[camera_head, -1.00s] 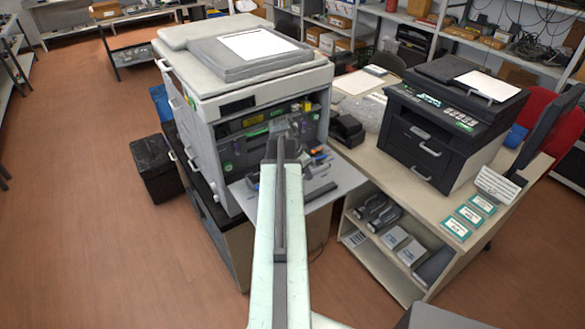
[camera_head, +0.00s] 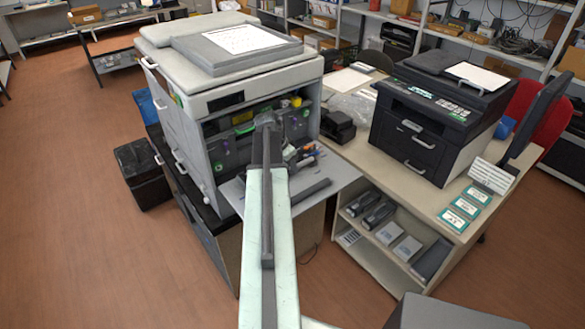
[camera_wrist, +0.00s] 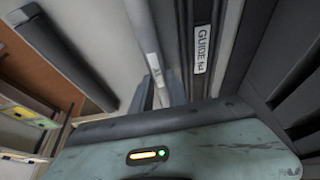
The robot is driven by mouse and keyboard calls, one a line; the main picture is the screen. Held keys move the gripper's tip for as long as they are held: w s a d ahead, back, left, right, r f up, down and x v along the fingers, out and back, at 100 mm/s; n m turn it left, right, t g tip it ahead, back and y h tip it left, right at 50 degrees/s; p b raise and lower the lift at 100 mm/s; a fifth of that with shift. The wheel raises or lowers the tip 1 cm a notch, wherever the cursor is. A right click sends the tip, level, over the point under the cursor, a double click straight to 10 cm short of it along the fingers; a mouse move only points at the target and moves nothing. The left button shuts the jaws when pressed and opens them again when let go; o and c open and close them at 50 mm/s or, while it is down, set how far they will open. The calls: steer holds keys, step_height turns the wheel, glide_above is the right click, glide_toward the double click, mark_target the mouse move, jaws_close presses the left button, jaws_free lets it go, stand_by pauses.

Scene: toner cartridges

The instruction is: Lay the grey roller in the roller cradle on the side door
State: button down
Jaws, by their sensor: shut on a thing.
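The open side door (camera_head: 338,178) of the large copier sticks out flat as a light grey panel; it also shows in the wrist view (camera_wrist: 105,35). My gripper (camera_wrist: 157,90) is at the copier's open side, mostly hidden behind my arm in the head view. In the wrist view its fingers are closed on a slim light grey bar with a small white label, which appears to be the grey roller (camera_wrist: 146,35). A dark bar (camera_head: 311,188) lies on the door, also at upper left in the wrist view (camera_wrist: 65,55). I cannot tell whether it is the roller cradle.
The copier's open bay (camera_head: 230,145) has dark panels and coloured parts. A strip labelled GUIDE (camera_wrist: 201,48) stands close beside the held bar. Small coloured items (camera_head: 306,155) show near the bay. A black printer (camera_head: 430,120) stands on the bench to the right.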

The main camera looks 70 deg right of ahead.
steer(key=shift+f+b, duration=0.65)
steer(key=shift+f, duration=0.05)
steer(key=shift+r, duration=0.1)
steer(key=c, duration=1.3)
jaws_free()
steer(key=shift+r+p, duration=0.25)
steer(key=shift+p, duration=0.15)
steer(key=p+v, duration=1.1)
steer(key=v, duration=0.1)
steer(key=shift+r+p, duration=0.35)
steer(key=shift+r, duration=0.05)
steer(key=shift+s, duration=0.15)
